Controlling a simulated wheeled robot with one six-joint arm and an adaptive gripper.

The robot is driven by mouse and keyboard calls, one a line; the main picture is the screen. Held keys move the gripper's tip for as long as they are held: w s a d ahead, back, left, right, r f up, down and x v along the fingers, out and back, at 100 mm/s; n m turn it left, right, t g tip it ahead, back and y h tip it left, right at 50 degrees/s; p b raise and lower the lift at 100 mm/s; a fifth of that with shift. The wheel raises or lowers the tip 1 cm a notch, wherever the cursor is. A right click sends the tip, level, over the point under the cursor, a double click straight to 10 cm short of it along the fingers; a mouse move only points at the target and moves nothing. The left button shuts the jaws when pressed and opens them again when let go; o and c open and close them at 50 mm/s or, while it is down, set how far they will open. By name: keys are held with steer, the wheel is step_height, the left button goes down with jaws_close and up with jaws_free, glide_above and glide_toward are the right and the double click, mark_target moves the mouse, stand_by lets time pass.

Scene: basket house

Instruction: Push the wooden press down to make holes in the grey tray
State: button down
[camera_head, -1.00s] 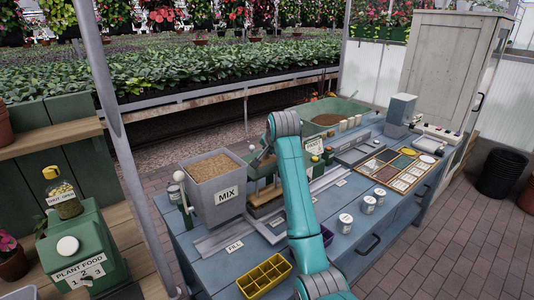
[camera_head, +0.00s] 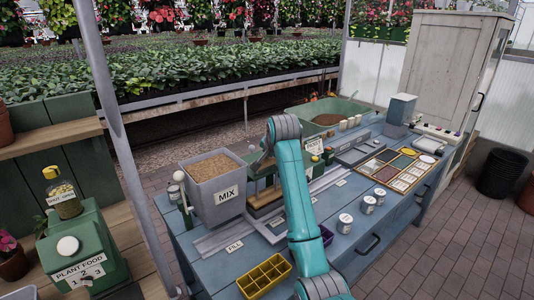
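The wooden press (camera_head: 264,197) stands on the blue bench just right of the grey MIX hopper (camera_head: 213,190), with a green upper part and wooden blocks low down. My gripper (camera_head: 257,164) is at the top of the press, mostly behind my teal arm. It is small and partly hidden, so I cannot tell whether its fingers are open or shut, or whether they touch the press.
A yellow divided tray (camera_head: 264,277) lies at the bench's front edge. Several white tins (camera_head: 345,223) stand right of my arm. A seed box (camera_head: 398,170) and a green soil tub (camera_head: 327,113) are farther right and back.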

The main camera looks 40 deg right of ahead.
steer(key=shift+f, duration=0.35)
steer(key=shift+r, duration=0.1)
stand_by(0.4)
steer(key=shift+r, duration=2.2)
step_height(320, 180, up, 5)
stand_by(0.4)
